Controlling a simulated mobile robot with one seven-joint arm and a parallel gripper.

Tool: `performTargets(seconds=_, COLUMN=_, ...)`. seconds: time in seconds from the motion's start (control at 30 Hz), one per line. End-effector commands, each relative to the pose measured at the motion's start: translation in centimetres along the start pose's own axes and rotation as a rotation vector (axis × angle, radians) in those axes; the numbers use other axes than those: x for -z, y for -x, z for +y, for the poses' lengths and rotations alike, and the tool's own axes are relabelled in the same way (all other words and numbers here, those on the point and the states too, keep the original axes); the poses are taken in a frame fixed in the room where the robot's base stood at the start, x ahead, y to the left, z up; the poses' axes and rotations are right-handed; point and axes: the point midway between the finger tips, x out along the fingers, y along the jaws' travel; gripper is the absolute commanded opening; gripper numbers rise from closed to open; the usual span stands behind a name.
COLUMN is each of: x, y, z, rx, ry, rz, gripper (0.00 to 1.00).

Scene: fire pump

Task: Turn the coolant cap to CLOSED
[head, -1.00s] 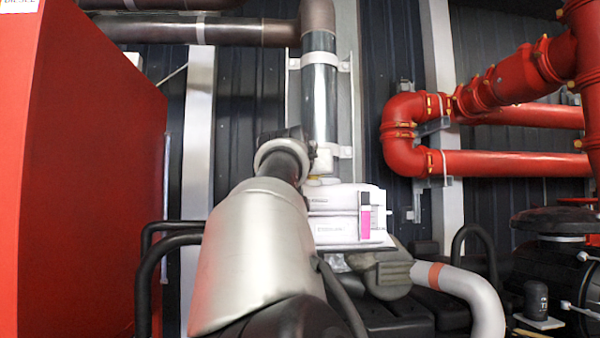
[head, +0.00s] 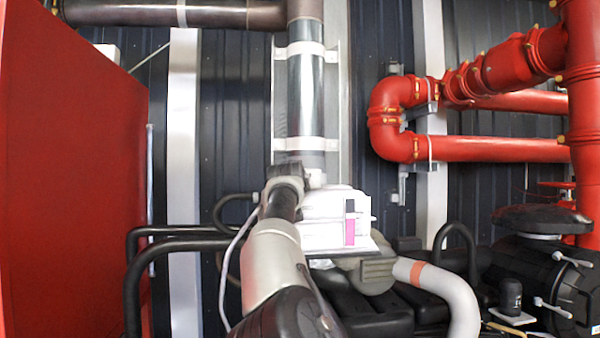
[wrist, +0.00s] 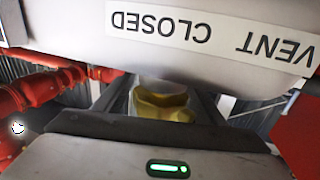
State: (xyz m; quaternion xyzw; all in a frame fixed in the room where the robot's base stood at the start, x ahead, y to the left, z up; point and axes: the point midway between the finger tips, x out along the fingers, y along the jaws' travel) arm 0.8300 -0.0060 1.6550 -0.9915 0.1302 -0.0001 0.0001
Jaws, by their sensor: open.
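The coolant cap (wrist: 163,103) is yellow and shows in the middle of the wrist view, under the edge of a pale tank. My gripper (wrist: 163,96) is open, with its fingers to either side of the cap; I cannot tell whether they touch it. The white coolant tank (head: 322,206) with a pink-marked gauge (head: 350,225) stands beyond my arm in the head view. There, the cap is hidden. A label reading "VENT CLOSED" (wrist: 210,35) appears upside down on the pale surface in the wrist view.
A large red cabinet (head: 70,180) stands at the left. Red pipes (head: 480,148) run along the right wall. A vertical metal pipe (head: 305,95) rises behind the tank. Black hoses (head: 135,260) and a grey hose (head: 450,290) flank the arm.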

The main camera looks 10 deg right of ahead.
Motion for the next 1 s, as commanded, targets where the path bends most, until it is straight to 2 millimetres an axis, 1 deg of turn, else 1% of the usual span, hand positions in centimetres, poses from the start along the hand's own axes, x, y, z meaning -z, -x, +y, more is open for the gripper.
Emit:
performTargets(seconds=0.23, x=-0.08, y=-0.07, z=-0.03, rx=0.0, ry=0.0, rz=0.0, gripper=0.64)
performTargets(seconds=0.37, x=-0.06, y=-0.05, z=-0.03, rx=0.0, ry=0.0, rz=0.0, gripper=0.42)
performTargets(seconds=0.4, x=-0.06, y=-0.05, z=-0.03, rx=0.0, ry=0.0, rz=0.0, gripper=0.35)
performTargets(seconds=0.47, x=-0.05, y=-0.05, z=-0.03, rx=0.0, ry=0.0, rz=0.0, gripper=0.25)
performTargets(seconds=0.5, x=-0.05, y=-0.05, z=-0.03, rx=0.0, ry=0.0, rz=0.0, gripper=0.23)
performTargets(seconds=0.77, x=-0.04, y=-0.03, z=-0.02, rx=0.019, ry=-0.002, rz=0.001, gripper=0.23)
performTargets(seconds=1.0, x=-0.05, y=0.01, z=-0.14, rx=0.097, ry=-0.006, rz=0.002, gripper=0.23)
